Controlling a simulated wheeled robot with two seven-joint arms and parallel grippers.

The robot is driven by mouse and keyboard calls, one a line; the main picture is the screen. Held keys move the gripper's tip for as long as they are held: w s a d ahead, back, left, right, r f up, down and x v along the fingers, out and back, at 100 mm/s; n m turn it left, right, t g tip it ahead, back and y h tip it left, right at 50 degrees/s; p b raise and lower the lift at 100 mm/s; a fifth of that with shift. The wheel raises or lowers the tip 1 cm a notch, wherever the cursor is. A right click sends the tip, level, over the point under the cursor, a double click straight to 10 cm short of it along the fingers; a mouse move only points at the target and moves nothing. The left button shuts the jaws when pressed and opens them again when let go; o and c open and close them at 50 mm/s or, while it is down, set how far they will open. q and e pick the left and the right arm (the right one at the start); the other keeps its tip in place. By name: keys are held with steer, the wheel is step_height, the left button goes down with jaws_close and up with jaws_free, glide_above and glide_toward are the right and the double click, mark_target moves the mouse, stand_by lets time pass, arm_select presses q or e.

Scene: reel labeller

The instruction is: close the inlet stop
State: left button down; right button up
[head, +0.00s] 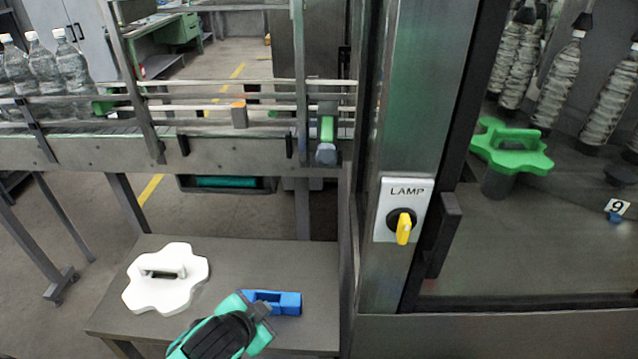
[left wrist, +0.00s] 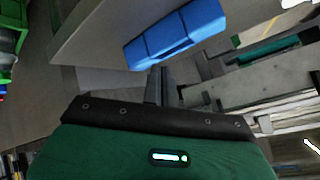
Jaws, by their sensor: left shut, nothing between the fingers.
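A grey device with a green lever (head: 326,132) is mounted on the conveyor rail at its right end, beside the machine's post; it looks like the inlet stop, though I cannot tell its setting. My left gripper (head: 262,306) is low in the head view, over the grey side table, well below and in front of the conveyor. It is shut and empty, beside a blue block (head: 286,302). In the left wrist view its narrow fingers (left wrist: 160,86) point toward the same block (left wrist: 175,36). My right gripper is not in view.
A white star-shaped part (head: 165,278) lies on the side table (head: 225,255). Clear bottles (head: 72,68) stand at the conveyor's left. A yellow lamp switch (head: 403,228) is on the machine post. A green star wheel (head: 512,150) and bottles are inside the machine at right.

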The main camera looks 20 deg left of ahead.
mark_target(332, 156)
arm_select(q)
steer(key=w+r+m+t+h, duration=0.3)
steer(key=w+r+m+h, duration=0.25)
steer(key=r+m, duration=0.45)
steer(key=w+r+m+t+h, duration=0.35)
steer(key=w+r+m, duration=0.3)
steer(key=r, duration=0.55)
steer(key=shift+m, duration=0.35)
steer(key=shift+w+a+p+x, duration=0.3)
steer(key=shift+p+x, duration=0.8)
steer(key=shift+x, duration=1.05)
steer(key=shift+w+a+p+x, duration=0.1)
steer(key=shift+a+p+x, duration=0.3)
steer(key=shift+p+x, duration=1.25)
steer(key=shift+w+a+p+x, duration=0.2)
steer(key=shift+a+p+x, duration=0.3)
steer(key=shift+x, duration=2.15)
steer(key=shift+d+f, duration=0.15)
steer(key=shift+d, duration=0.05)
